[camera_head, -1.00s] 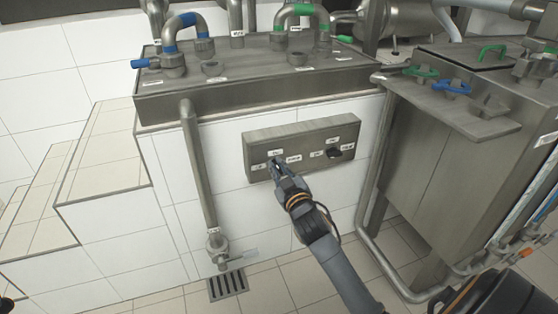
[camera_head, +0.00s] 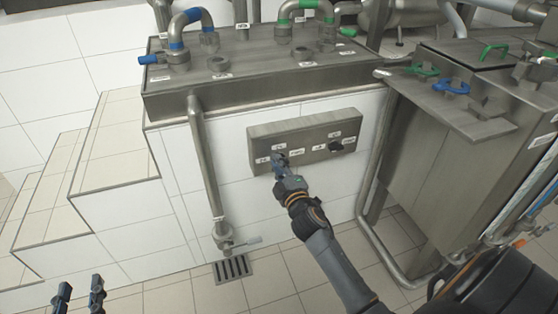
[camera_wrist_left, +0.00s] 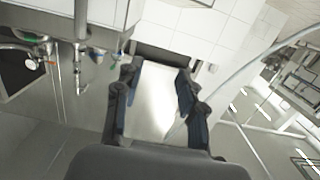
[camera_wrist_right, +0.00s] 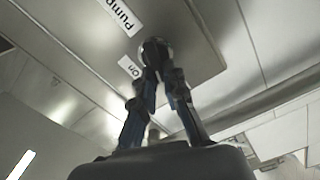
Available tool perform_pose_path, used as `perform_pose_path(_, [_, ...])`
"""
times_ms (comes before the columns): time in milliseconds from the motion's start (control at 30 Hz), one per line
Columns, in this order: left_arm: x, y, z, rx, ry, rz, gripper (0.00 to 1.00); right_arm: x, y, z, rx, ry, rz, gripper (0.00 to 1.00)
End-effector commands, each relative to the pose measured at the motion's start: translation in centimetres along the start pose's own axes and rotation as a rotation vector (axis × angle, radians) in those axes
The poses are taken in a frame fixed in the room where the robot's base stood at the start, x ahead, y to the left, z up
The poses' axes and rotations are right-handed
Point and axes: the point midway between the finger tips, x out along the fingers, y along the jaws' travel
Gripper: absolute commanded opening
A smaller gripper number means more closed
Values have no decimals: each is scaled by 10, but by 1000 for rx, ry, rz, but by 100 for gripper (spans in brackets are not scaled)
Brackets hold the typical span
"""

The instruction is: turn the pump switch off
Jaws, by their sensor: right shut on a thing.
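A grey metal switch panel (camera_head: 300,138) is fixed on the white tiled wall, with small white labels and two switch positions. My right gripper (camera_head: 279,160) is at the left switch, and its fingers hide most of that switch. In the right wrist view the fingertips are closed around a dark round knob (camera_wrist_right: 154,46), beside labels reading "Pump" (camera_wrist_right: 120,16) and "On" (camera_wrist_right: 130,67). Which way the knob points is hidden. The other switch, a black knob (camera_head: 335,146), sits free at the panel's right. My left gripper (camera_head: 79,296) is open and empty at the lower left; it also shows in the left wrist view (camera_wrist_left: 159,75).
A vertical pipe with a valve (camera_head: 224,238) stands left of the panel above a floor drain (camera_head: 232,269). A metal tank (camera_head: 430,150) with green and blue handles stands to the right. Tiled steps (camera_head: 110,170) are at the left. The floor before the panel is clear.

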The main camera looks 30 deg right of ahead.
Motion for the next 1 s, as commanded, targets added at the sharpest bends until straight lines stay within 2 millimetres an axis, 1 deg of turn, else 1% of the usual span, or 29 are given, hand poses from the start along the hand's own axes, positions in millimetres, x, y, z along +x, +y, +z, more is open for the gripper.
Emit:
perform_pose_path(200, [-2,-2,12,1,-66,-4,40,0,-3,-1,-174,1,0,0])
perform_pose_path(500, [-3,-3,17,1,-95,-6,40,0,-6,0,-328,2,1,0])
perform_pose_path(700, [-3,-3,18,2,-101,-7,40,0,-7,0,-373,2,1,0])
perform_pose_path(1000, [-4,-3,19,1,-103,-7,40,0,-7,0,-386,2,1,0])
